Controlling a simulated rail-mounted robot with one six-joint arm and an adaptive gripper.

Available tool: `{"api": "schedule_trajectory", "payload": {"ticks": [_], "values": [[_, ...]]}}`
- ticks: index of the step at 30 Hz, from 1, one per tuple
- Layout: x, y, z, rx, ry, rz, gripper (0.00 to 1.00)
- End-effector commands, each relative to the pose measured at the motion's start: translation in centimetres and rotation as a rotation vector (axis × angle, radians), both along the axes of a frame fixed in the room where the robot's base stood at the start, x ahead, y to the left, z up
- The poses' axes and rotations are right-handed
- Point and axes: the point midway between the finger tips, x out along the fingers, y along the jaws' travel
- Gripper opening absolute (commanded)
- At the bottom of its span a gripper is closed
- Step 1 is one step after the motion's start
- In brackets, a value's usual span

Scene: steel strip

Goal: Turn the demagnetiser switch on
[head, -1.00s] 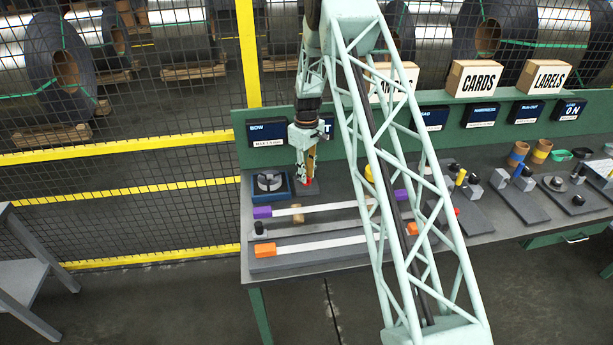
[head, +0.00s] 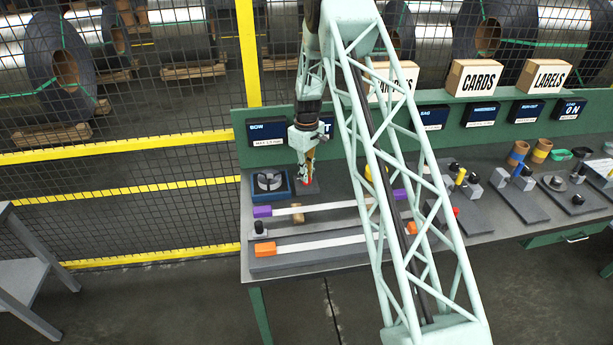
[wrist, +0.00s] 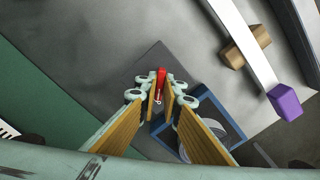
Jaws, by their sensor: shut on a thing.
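A small red lever (wrist: 161,80) stands on a dark square plate (wrist: 148,62) at the left end of the bench; it also shows as a red spot in the head view (head: 307,181). I take it for the switch, but no label on it is readable. My gripper (wrist: 160,92) is pointed down over the plate, with its tan-padded fingers closed around the lever. The fingers hide part of the lever. The sign behind my gripper is mostly hidden, so its wording cannot be read.
A blue-framed tray (head: 270,184) with a round grey part is close on the left of my gripper. In front lie a strip with purple ends (head: 262,212) and one with orange ends (head: 265,249). A green back panel (head: 240,130) with signs stands behind.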

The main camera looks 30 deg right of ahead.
Motion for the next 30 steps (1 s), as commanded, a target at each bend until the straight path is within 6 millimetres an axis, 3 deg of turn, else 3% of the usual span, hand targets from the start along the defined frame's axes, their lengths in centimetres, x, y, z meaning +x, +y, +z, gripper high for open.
{"api": "schedule_trajectory", "payload": {"ticks": [14,30], "values": [[0.02,0.02,-0.14,0.0,0.0,-0.132,0.0],[0.05,0.05,-0.14,0.0,-0.001,-0.528,0.0]]}}
